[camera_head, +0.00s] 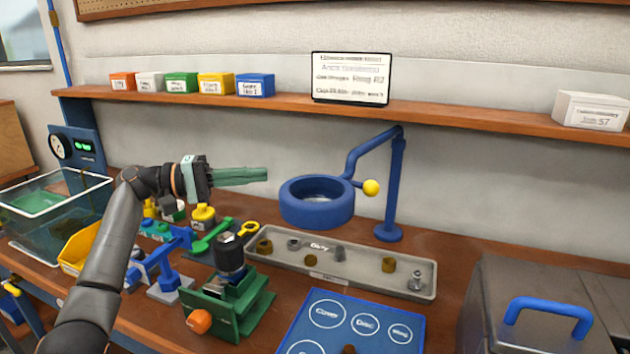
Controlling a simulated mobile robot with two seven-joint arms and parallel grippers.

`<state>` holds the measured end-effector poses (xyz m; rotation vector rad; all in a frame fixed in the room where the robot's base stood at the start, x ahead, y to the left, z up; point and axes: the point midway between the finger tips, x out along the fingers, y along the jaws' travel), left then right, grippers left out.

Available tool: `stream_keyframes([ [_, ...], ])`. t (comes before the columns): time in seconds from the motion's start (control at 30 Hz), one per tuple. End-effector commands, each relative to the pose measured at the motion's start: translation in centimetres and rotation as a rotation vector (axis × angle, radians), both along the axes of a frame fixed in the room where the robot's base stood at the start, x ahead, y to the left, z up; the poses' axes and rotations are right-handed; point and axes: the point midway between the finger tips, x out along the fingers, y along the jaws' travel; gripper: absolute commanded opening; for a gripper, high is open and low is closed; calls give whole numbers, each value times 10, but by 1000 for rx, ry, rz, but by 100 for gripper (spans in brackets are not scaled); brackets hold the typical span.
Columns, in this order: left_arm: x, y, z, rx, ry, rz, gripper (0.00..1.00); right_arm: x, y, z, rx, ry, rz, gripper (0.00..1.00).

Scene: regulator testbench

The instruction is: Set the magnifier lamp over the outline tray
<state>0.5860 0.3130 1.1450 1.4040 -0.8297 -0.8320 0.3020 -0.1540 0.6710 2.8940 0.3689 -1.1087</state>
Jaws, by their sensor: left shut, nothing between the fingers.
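The magnifier lamp (316,205) has a thick blue ring head on a bent blue arm from a blue post (394,190). A yellow knob (371,187) sticks out at the right of the head. The head hangs behind and above the grey parts tray, not above the blue outline tray (330,308), which bears white labelled circles and lies at the front, cut off by the lower picture edge. My left gripper (266,174) is shut and empty, pointing right, a little left of the lamp head and apart from it in the picture. My right gripper is out of view.
A long grey tray (425,290) with several small parts lies between the post and the outline tray. A green fixture (240,305) with a black-topped part stands left. A grey case (490,310) with a blue handle is at right. A shelf (450,113) runs behind.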

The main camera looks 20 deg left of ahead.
Motion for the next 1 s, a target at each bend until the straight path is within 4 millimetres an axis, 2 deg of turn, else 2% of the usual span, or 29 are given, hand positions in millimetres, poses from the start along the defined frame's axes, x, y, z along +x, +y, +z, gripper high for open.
stream_keyframes([
  [0.17, 8, -17, 2, -4, 0, -4, 0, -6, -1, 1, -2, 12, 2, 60],
  [0.57, 49, -91, 3, -2, 0, -4, 0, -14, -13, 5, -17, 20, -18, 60],
  [0.8, 39, -118, 1, 2, 0, -2, 0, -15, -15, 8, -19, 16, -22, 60],
  [1.0, 37, -126, 0, 0, 0, -1, 0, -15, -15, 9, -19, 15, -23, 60],
])
